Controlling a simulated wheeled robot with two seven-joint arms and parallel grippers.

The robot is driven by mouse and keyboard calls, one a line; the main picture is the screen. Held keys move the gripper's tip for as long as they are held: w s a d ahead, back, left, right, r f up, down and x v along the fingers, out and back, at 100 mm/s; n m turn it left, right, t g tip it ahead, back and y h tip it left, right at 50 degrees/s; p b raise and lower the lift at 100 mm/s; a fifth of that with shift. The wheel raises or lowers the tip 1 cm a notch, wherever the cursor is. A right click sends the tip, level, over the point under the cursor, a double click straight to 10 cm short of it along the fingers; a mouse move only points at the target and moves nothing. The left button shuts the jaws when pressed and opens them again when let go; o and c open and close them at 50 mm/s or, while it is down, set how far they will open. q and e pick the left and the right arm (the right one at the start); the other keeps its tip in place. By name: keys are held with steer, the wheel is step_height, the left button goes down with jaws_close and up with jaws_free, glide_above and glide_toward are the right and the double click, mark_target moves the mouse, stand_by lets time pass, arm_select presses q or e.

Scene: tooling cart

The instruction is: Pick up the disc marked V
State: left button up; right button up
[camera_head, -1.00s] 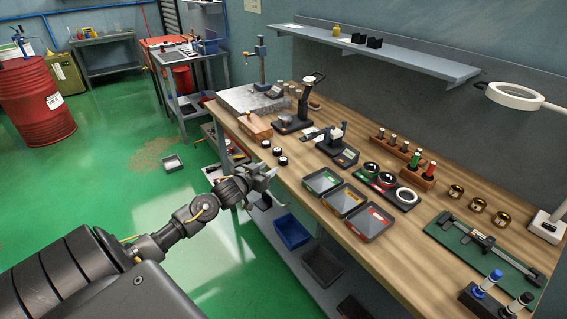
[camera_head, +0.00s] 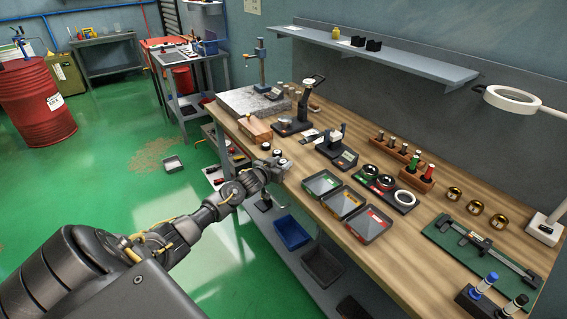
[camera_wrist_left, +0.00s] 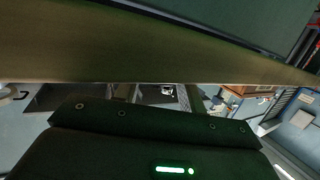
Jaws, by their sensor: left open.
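Small dark discs with pale tops stand near the bench's left edge in the head view. One disc (camera_head: 265,146) is clear, and another (camera_head: 277,153) shows just beyond my left gripper (camera_head: 277,168). The markings are too small to read, so I cannot tell which disc is V. My left gripper is open at the bench edge, close to the discs and partly covering that spot. Whether it touches a disc cannot be told. The left wrist view shows a brown edge close across the picture and no disc that I can make out. My right gripper is not in view.
Three shallow trays (camera_head: 365,236) with green, yellow and red labels lie to the right on the wooden bench (camera_head: 405,265). A small instrument (camera_head: 340,152) and a wooden block (camera_head: 257,130) stand near the discs. A blue bin (camera_head: 291,232) sits on the shelf below.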

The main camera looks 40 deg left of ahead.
arm_select(q)
steer(key=shift+x, duration=0.75)
steer(key=c, duration=0.7)
